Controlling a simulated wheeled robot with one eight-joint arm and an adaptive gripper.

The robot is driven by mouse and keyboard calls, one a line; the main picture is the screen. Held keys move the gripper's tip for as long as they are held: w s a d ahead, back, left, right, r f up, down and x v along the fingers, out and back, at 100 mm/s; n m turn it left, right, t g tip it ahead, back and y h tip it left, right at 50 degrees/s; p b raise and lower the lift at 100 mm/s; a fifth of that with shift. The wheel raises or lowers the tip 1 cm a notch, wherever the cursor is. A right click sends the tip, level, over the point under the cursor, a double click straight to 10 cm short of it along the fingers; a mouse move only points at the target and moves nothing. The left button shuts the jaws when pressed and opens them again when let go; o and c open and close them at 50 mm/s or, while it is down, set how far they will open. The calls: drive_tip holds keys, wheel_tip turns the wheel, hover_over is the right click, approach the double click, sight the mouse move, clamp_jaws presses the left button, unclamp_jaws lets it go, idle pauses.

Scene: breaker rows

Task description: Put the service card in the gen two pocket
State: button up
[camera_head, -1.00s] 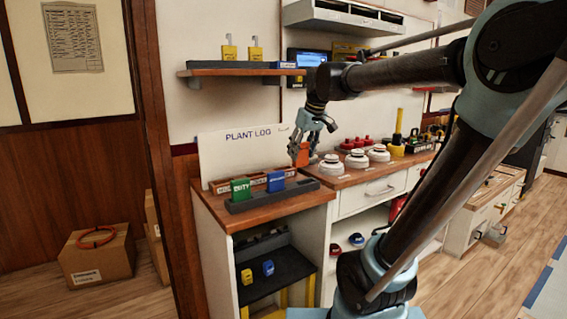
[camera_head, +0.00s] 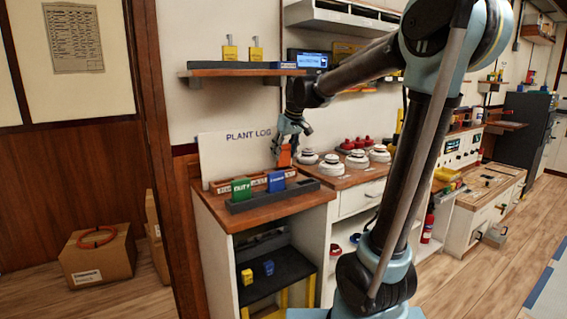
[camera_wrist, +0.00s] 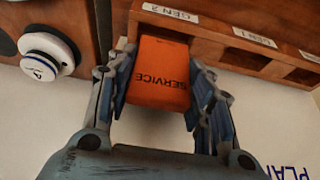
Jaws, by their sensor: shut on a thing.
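My gripper (camera_head: 291,138) is shut on the orange service card (camera_wrist: 158,75), its fingers on both sides; SERVICE reads upside down in the wrist view. The card also shows in the head view (camera_head: 285,157), hanging below my gripper at the right end of the wooden pocket rack (camera_head: 223,187). In the wrist view the GEN 2 label (camera_wrist: 170,13) is just beyond the card's far end, with the GEN 1 label (camera_wrist: 254,37) to its right. The card covers the gen two pocket, and I cannot tell whether its end is inside.
A grey holder with a green card (camera_head: 241,189) and a blue card (camera_head: 276,181) stands in front of the rack. The PLANT LOG board (camera_head: 235,148) is behind it. White round knobs (camera_head: 331,165) sit close on the right. A shelf (camera_head: 240,72) hangs above.

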sight(285, 156)
wheel_tip(285, 156, down, 4)
drive_tip(key=shift+w+r, duration=0.1)
drive_tip(key=shift+r, duration=0.15)
drive_tip(key=shift+w+a+f, duration=0.1)
drive_tip(key=shift+f, duration=0.1)
drive_tip(key=shift+f, duration=0.25)
drive_tip(key=o, duration=0.8)
drive_tip(key=shift+s, duration=0.2)
drive_tip(key=shift+o, duration=1.3)
drive_tip(key=shift+w+f, duration=0.15)
drive_tip(key=shift+f, duration=0.05)
drive_tip(key=shift+r, duration=0.2)
